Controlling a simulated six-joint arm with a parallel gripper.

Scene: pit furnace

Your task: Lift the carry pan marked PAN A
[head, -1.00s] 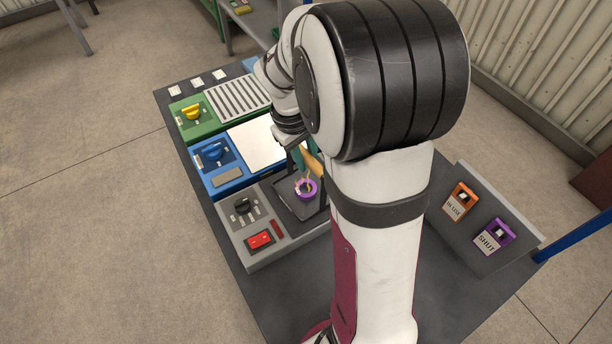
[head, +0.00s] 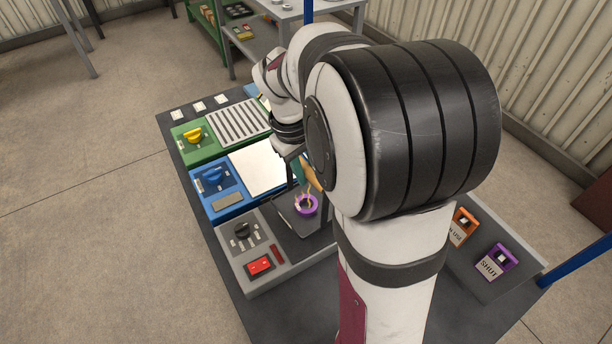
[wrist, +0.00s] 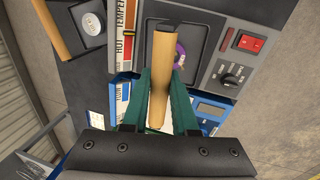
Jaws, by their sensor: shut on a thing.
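The carry pan (head: 297,224) is a dark, shallow tray with dark uprights and a tan wooden handle (wrist: 160,75). A purple ring-shaped piece (head: 306,205) sits in it, with thin pale sticks showing inside. My gripper (wrist: 158,95) has green fingers, shut on the wooden handle, one on each side. In the head view my arm hides much of the pan's right side and the grip. The pan appears slightly above the grey unit (head: 262,236). I cannot read a PAN A mark in any view.
The grey unit has a red switch (head: 260,265) and a black knob (head: 241,231). Blue (head: 213,180) and green (head: 193,137) units stand behind it. Orange (head: 462,228) and purple (head: 495,263) labelled blocks are at the right. A second wooden handle (wrist: 60,25) shows in the wrist view.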

